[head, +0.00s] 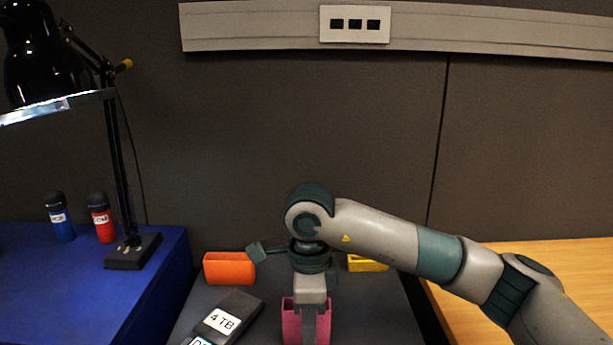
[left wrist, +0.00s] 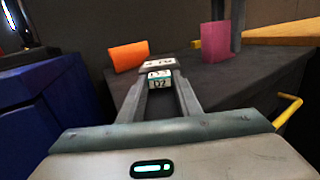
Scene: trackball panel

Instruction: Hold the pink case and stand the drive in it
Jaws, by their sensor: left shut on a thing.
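The pink case (head: 291,322) stands on the dark table top, its near side partly covered by my right gripper (head: 311,308). It also shows in the left wrist view (left wrist: 213,43), with one right finger seemingly behind its rim and the other beside its right side. I cannot tell whether these fingers press on its wall. The dark drive (head: 238,303), with a white 4 TB label, is at the lower left in the head view. In the left wrist view, my left gripper (left wrist: 160,88) is shut on the drive (left wrist: 159,65); any lift is unclear.
An orange case (head: 229,268) stands at the back left of the dark table. A yellow case (head: 366,264) is behind my right arm. A black lamp (head: 132,252) and blue and red bottles (head: 103,222) stand on the blue surface (head: 90,275) at left. A wooden surface (head: 560,275) lies at right.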

